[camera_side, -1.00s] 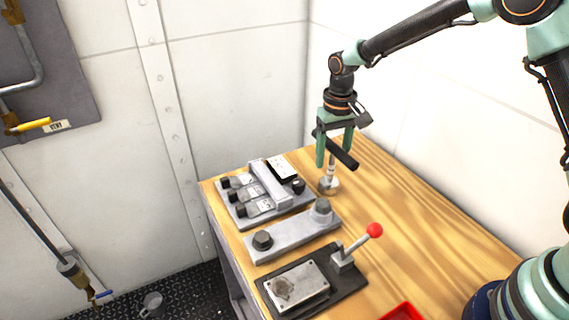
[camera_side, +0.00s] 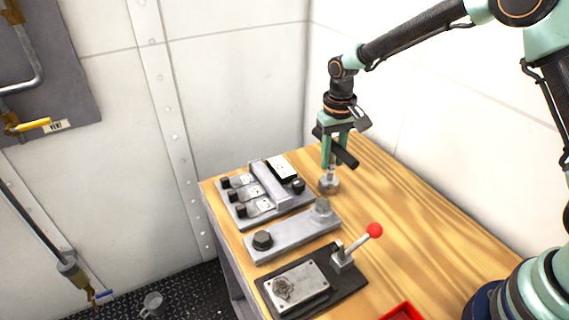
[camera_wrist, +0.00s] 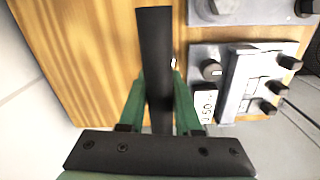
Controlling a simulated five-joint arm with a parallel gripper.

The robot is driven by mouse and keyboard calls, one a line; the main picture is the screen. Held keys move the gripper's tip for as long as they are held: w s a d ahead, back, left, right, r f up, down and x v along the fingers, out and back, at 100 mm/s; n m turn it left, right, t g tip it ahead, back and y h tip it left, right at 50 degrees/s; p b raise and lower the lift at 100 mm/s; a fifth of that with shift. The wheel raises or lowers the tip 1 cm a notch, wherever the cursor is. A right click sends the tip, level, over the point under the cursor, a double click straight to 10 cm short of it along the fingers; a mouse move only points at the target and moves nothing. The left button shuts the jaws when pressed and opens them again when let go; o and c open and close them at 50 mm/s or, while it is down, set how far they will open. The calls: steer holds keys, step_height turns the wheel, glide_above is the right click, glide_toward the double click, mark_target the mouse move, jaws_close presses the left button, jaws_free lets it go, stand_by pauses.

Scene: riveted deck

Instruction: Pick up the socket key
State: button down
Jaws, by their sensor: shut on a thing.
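The socket key has a black crossbar handle (camera_side: 337,149) and a metal shank ending in a round metal foot (camera_side: 329,185). It stands upright on the wooden table, beside the panel with the knobs. My gripper (camera_side: 334,164) points down over it, its green fingers closed on the key just below the handle. In the wrist view the handle (camera_wrist: 155,60) runs up the middle of the picture between my green fingers (camera_wrist: 160,95) and hides most of the shank.
The knobbed panel (camera_side: 240,214) lies close left of the key. A grey plate with two knobs (camera_side: 290,236) and a black base with a red-tipped lever (camera_side: 374,231) lie nearer the front. A red tray (camera_side: 404,312) shows at the bottom edge. The table's right side is clear.

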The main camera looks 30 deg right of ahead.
step_height(320, 180, up, 20)
steer(key=shift+f, duration=0.15)
stand_by(0.3)
steer(key=c, duration=1.3)
jaws_free()
jaws_close()
steer(key=s+a+f+m, duration=0.1)
steer(key=s+a+f, duration=0.2)
steer(key=a, duration=0.4)
steer(key=s+a+f+m, duration=0.15)
steer(key=a+f, duration=0.25)
steer(key=a, duration=0.4)
steer(key=s+a+f+m, duration=0.1)
steer(key=s+a+f, duration=0.2)
steer(key=a, duration=0.4)
steer(key=f+n, duration=0.1)
steer(key=n, duration=0.5)
steer(key=f+n, duration=0.2)
steer(key=n, duration=0.3)
steer(key=f+n, duration=0.2)
steer(key=n, duration=0.4)
steer(key=shift+s+a+n, duration=0.1)
steer(key=shift+s+n, duration=0.15)
steer(key=shift+n, duration=0.1)
